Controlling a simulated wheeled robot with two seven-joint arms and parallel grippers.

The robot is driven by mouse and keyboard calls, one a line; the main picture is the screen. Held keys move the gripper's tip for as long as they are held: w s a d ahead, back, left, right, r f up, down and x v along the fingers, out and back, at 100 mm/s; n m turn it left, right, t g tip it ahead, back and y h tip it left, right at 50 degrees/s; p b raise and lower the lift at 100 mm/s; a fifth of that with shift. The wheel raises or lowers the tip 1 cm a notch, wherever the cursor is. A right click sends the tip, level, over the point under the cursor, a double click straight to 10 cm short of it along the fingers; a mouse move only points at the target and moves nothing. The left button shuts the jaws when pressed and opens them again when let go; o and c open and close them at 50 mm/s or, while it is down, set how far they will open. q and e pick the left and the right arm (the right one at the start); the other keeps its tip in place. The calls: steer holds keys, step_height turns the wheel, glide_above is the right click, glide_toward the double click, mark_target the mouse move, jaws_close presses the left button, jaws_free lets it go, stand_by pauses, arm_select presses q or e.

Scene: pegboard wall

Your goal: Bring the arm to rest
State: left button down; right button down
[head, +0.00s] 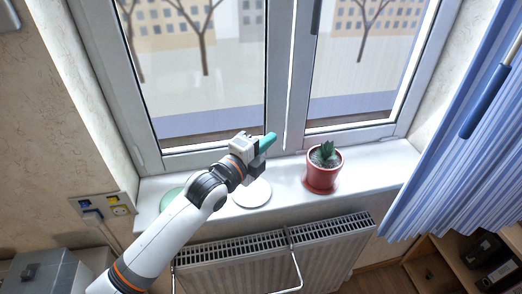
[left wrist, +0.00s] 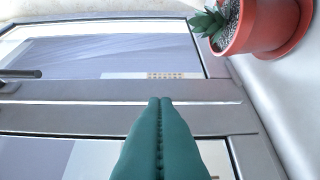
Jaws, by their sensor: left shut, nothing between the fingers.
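My left gripper (head: 268,141) reaches in from the lower left of the head view and is over the white windowsill, in front of the window frame. Its green fingers are shut against each other with nothing between them. The left wrist view shows the closed fingertips (left wrist: 160,102) pointing towards the grey window frame (left wrist: 100,105). My right gripper is not in view.
A potted succulent (head: 322,167) stands on the sill (head: 375,160), right of my gripper. A white round dish (head: 252,194) and a green one (head: 172,197) lie below my arm. A radiator (head: 325,250), blue curtain (head: 450,130) and wall sockets (head: 104,211) surround the sill.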

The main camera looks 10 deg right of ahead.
arm_select(q)
steer(key=s+a+f+n+g+y, duration=0.2)
steer(key=s+a+f+n+y, duration=0.5)
steer(key=s+a+f+n, duration=0.65)
steer(key=s+a+f+n+g+y, duration=0.35)
steer(key=s+a+n, duration=0.25)
steer(key=s+a, duration=0.3)
steer(key=s+a+f+n+g+y, duration=0.3)
steer(key=s+a+f+n, duration=0.25)
steer(key=s+a, duration=0.4)
step_height(320, 180, down, 25)
steer(key=s+g, duration=0.1)
steer(key=s+a+f+g, duration=0.1)
steer(key=s+a+f, duration=0.1)
steer(key=s+f, duration=1.5)
steer(key=shift+a, duration=0.2)
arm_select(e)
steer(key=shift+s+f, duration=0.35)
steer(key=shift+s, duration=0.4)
arm_select(q)
steer(key=shift+s+f, duration=0.1)
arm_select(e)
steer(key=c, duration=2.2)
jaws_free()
